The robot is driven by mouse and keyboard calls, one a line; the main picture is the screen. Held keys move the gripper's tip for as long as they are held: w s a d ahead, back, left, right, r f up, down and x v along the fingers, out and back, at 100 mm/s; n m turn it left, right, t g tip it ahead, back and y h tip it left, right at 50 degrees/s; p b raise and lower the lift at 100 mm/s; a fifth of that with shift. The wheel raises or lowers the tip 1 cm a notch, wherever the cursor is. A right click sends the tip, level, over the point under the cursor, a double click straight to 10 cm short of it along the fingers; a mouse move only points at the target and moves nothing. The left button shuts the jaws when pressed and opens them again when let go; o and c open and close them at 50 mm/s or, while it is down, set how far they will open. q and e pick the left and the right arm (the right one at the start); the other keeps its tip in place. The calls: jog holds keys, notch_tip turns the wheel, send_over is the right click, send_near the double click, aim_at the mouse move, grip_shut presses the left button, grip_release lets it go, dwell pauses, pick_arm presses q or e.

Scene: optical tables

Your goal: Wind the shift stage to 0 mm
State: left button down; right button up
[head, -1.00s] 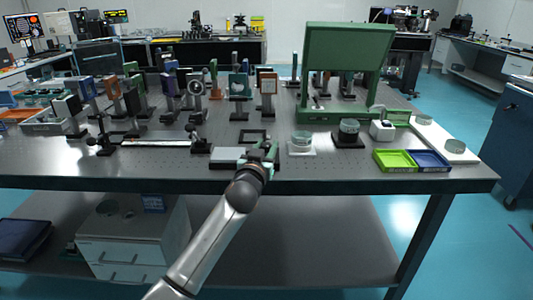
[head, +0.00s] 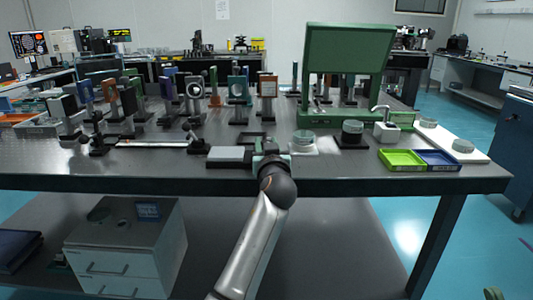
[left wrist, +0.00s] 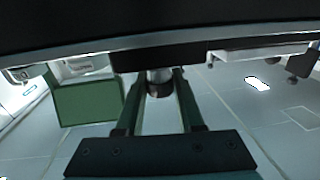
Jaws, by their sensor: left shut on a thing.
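The shift stage is a low block with a pale grey top plate (head: 230,155) near the table's front edge. My left gripper (head: 270,150) is at its right end and hides that end. In the left wrist view, my left gripper (left wrist: 159,88) has its two fingers closed on a round metal knob (left wrist: 159,77) at the stage's dark underside. The scale and its reading cannot be made out. A small green part at the lower right edge of the head view may be my right gripper, but its fingers cannot be made out.
A rail with posts (head: 155,144) stands left of the stage. A glass dish on a pale base (head: 303,141) stands close on the right. Several upright optic mounts stand behind. A green panel (head: 348,60) and yellow and blue trays (head: 402,160) are further right.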

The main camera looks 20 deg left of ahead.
pick_arm(q)
jog(key=n+g+y+b, duration=0.2)
jog(key=y+b, duration=0.1)
jog(key=b, duration=0.1)
jog(key=shift+f+y, duration=0.15)
jog(key=shift+y, duration=0.15)
jog(key=shift+n+g+y+b, duration=0.5)
jog(key=shift+n+g+y, duration=0.4)
jog(key=shift+n+y, duration=0.25)
jog(key=shift+g, duration=0.3)
pick_arm(e)
notch_tip(320, 180, down, 6)
jog(key=m, duration=0.1)
jog(key=shift+w+a, duration=0.15)
jog(key=shift+a, duration=0.1)
pick_arm(q)
jog(key=shift+n+g+y, duration=0.7)
jog(key=shift+n+y, duration=0.05)
jog(key=shift+n, duration=0.1)
pick_arm(e)
jog(key=shift+f, duration=0.1)
pick_arm(q)
jog(key=c, duration=0.5)
grip_release()
